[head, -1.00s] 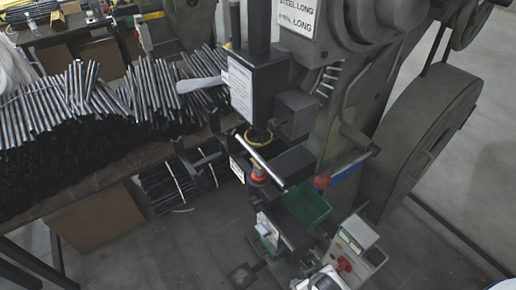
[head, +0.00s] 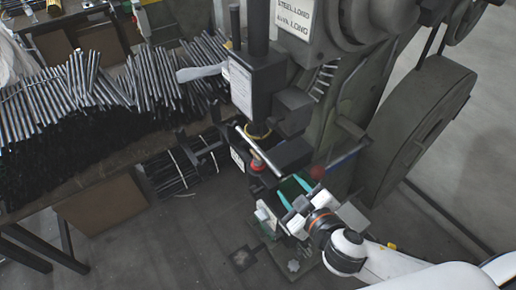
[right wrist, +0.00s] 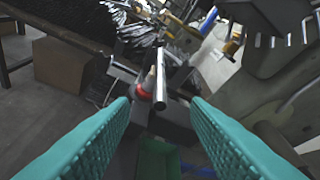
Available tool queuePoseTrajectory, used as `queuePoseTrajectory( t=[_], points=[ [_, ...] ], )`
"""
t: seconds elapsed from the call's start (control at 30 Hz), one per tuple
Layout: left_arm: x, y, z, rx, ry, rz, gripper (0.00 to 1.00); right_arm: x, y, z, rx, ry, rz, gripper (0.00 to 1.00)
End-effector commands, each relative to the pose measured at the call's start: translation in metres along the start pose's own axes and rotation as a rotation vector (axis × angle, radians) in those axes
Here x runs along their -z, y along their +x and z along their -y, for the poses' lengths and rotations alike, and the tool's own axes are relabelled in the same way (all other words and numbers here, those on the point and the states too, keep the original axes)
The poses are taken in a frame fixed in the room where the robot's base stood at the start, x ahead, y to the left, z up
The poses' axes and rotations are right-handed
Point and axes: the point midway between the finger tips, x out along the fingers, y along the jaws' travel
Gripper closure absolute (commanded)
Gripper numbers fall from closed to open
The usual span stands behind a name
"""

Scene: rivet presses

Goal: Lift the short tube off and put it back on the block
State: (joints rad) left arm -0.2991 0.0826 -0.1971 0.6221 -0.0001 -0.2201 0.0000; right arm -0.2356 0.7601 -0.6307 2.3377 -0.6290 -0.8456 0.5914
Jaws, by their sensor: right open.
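The short tube (head: 262,152) is a bright metal rod lying slanted at the front of the press, above the dark block (head: 293,154) and a red ring-shaped part (head: 257,167). In the right wrist view the tube (right wrist: 160,78) points toward the camera, its near end beyond and roughly between the fingers. My right gripper (head: 292,189) is open and empty, its teal fingers below and right of the tube, apart from it. Both fingers also frame the right wrist view (right wrist: 160,104). My left gripper is not in view.
A green bin (right wrist: 158,160) sits below the tube, mostly hidden by my right gripper in the head view. The large press wheel (head: 418,130) stands at right. A bench with many rods (head: 90,95) is at left.

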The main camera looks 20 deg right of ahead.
Motion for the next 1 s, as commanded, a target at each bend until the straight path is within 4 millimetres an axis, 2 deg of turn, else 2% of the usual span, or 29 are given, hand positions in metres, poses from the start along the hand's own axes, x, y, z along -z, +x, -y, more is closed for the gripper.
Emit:
queuePoseTrajectory(
  t=[0.03,0.2,0.47,0.7,0.83,1.0],
  points=[
    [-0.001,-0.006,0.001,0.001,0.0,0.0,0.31,-0.004,0.01,0.003,0.004,0.0,0.002,0.57],
    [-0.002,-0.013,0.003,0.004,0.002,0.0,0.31,-0.002,0.036,0.002,0.002,0.0,-0.001,0.57],
    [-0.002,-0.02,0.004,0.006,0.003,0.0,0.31,-0.001,0.054,0.001,0.001,0.002,-0.003,0.57],
    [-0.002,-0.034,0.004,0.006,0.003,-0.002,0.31,-0.001,0.086,0.001,0.002,0.001,-0.002,0.57],
    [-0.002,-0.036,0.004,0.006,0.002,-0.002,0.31,0.0,0.096,0.0,0.001,0.002,-0.003,0.57],
    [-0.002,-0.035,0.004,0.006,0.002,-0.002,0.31,0.002,0.098,-0.001,0.0,0.002,-0.004,0.57]
  ],
)
